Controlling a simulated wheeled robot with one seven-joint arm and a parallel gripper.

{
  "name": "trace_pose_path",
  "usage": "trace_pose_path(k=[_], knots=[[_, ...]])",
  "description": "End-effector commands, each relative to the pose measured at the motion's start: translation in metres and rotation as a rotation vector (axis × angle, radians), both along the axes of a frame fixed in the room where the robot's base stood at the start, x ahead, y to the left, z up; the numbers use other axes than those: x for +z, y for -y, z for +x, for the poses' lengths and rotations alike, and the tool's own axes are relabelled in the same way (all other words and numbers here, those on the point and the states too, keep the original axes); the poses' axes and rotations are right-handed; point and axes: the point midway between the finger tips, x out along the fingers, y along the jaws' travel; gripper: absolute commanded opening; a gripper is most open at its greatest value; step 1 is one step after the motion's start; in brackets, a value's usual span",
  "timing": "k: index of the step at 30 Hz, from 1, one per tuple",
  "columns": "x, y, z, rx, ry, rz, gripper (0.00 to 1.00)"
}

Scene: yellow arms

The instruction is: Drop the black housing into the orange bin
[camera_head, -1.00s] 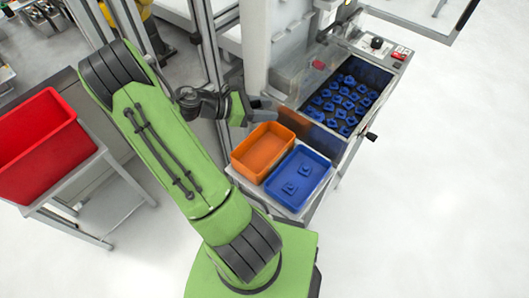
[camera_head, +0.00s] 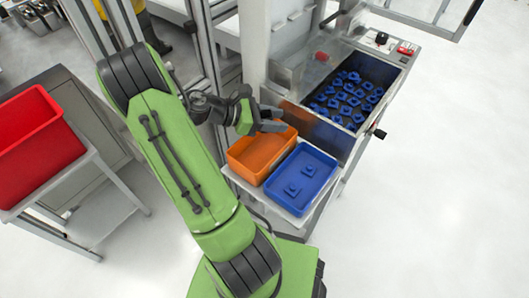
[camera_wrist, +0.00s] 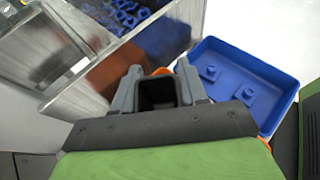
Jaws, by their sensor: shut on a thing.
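My gripper (camera_head: 272,118) is at the back edge of the orange bin (camera_head: 236,158) in the head view, above its rim. In the wrist view my gripper (camera_wrist: 158,84) is shut on the black housing (camera_wrist: 158,94), a dark hollow square piece between the two grey fingers. The housing is hard to make out in the head view. Only slivers of the orange bin (camera_wrist: 163,71) show behind the gripper in the wrist view. The bin's inside looks empty where it shows in the head view.
A blue bin (camera_head: 322,170) with two blue parts stands right beside the orange bin on the same small table. A machine tray (camera_head: 345,140) with several blue parts lies behind. A red bin (camera_head: 40,140) stands on a table at the left.

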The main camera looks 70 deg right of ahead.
Motion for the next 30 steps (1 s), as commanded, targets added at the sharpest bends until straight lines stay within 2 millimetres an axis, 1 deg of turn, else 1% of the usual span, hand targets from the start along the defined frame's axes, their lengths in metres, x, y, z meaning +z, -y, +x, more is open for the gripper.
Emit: trace_pose_path(k=[2, 3, 6, 8, 16, 19, 23, 30], knots=[[0.002, 0.0, 0.0, 0.0, 0.0, -0.001, 0.13], [0.002, 0.0, 0.0, 0.0, 0.0, -0.001, 0.48], [0.002, 0.0, 0.0, 0.0, 0.0, -0.001, 0.63], [0.002, 0.0, 0.0, 0.0, 0.0, 0.0, 0.72], [0.002, 0.0, 0.001, 0.001, 0.0, 0.0, 0.72], [0.007, -0.004, 0.01, 0.005, 0.0, -0.001, 0.72], [0.022, -0.017, 0.036, 0.008, 0.0, -0.002, 0.72], [0.049, -0.046, 0.093, 0.007, 0.001, -0.003, 0.72]])
